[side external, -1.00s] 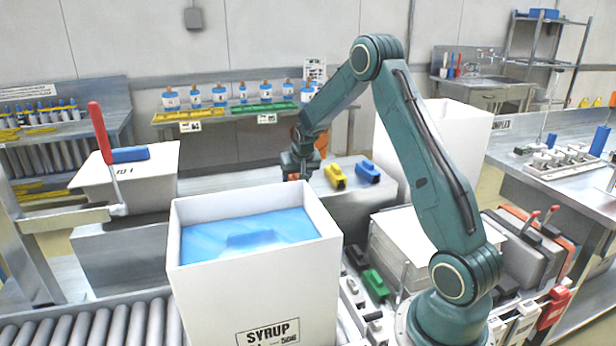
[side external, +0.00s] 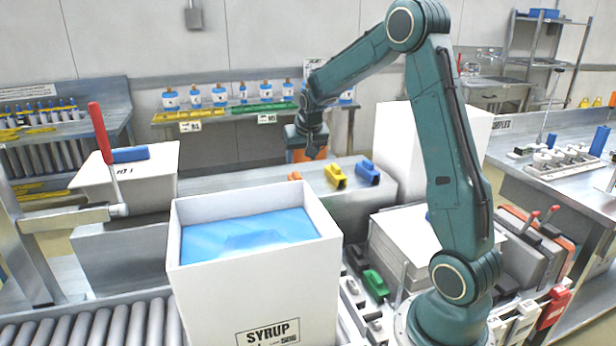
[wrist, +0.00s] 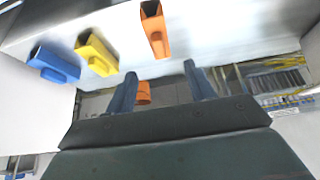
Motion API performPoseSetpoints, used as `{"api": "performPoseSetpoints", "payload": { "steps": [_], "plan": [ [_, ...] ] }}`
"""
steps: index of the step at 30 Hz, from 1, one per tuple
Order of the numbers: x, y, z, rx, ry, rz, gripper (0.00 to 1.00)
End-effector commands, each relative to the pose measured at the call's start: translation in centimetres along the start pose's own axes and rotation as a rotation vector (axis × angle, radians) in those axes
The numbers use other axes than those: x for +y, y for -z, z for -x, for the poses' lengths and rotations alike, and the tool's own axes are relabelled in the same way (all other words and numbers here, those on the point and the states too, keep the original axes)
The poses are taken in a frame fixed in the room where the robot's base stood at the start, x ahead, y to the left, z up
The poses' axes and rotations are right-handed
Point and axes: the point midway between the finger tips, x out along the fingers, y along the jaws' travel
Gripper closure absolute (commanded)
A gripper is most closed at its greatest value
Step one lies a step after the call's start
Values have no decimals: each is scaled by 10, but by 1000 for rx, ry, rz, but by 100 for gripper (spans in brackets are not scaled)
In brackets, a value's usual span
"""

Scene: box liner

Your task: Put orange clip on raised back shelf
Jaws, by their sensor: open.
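The orange clip (side external: 295,176) lies on the raised back shelf (side external: 270,197), left of the yellow clip. In the wrist view the same orange clip (wrist: 155,28) rests on the pale shelf top, beyond my fingertips and apart from them. My gripper (side external: 314,155) is above the shelf, clear of the clip. In the wrist view my gripper (wrist: 158,72) has its two blue fingers spread with nothing held between them.
A yellow clip (side external: 335,176) and a blue clip (side external: 368,172) sit on the same shelf to the right. The white SYRUP box (side external: 255,285) with blue liner stands in front. A green clip (side external: 375,284) lies by my base. A tall white box (side external: 440,140) stands right of the shelf.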

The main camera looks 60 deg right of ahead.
Motion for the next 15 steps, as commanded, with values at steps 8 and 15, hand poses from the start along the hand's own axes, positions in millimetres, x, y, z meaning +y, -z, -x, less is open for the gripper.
{"api": "performPoseSetpoints", "payload": {
  "steps": [8,15],
  "plan": [
    [0,0,6,0,0,0,46],
    [0,0,6,0,0,0,46]
  ]
}}
